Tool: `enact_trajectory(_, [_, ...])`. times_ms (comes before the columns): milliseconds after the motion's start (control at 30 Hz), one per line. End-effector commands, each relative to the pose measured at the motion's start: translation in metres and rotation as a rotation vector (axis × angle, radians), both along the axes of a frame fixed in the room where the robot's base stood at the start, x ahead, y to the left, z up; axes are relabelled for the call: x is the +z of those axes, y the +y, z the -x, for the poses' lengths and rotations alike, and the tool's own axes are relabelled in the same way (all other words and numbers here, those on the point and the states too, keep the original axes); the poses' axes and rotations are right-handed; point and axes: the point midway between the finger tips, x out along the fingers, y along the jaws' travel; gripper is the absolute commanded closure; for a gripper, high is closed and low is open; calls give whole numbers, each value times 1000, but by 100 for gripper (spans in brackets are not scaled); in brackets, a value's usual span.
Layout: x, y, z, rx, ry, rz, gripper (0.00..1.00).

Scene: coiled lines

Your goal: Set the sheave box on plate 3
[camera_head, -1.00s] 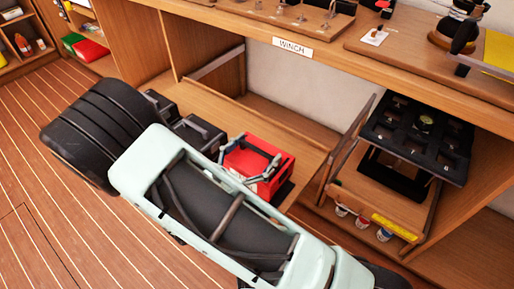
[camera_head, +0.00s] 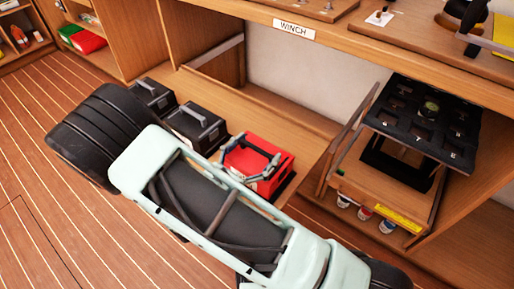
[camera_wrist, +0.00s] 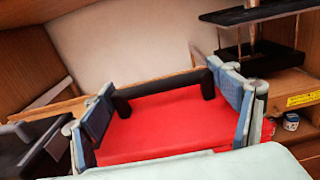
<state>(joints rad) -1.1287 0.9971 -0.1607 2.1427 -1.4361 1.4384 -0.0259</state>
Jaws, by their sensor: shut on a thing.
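A red box (camera_head: 268,163) with a black handle is at the right end of the low wooden shelf; I take it for the sheave box. In the wrist view the red box (camera_wrist: 150,122) fills the middle, with its black handle (camera_wrist: 165,88) across the far side. My gripper (camera_head: 250,158) is shut on the red box, its blue-grey fingers at both ends of the handle. A dark flat edge shows below the box at right; I cannot tell whether they touch. No plate number is readable near it, so I cannot identify plate 3.
Two black boxes with grey handles (camera_head: 196,126) (camera_head: 153,95) stand left of the red box. At right a black panel on a stand (camera_head: 428,112) rises above a wooden tray with a yellow label (camera_head: 397,217). A bench edge labelled WINCH (camera_head: 294,29) overhangs the shelf.

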Motion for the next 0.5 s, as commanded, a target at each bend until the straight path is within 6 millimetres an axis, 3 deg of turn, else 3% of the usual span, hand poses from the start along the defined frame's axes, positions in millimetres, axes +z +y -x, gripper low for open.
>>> enact_trajectory(433, [-9, 0, 0, 0, -2, 2, 77])
enact_trajectory(467, [-8, 0, 0, -1, -2, 0, 16])
enact_trajectory(500, [-8, 0, 0, 0, -2, 0, 12])
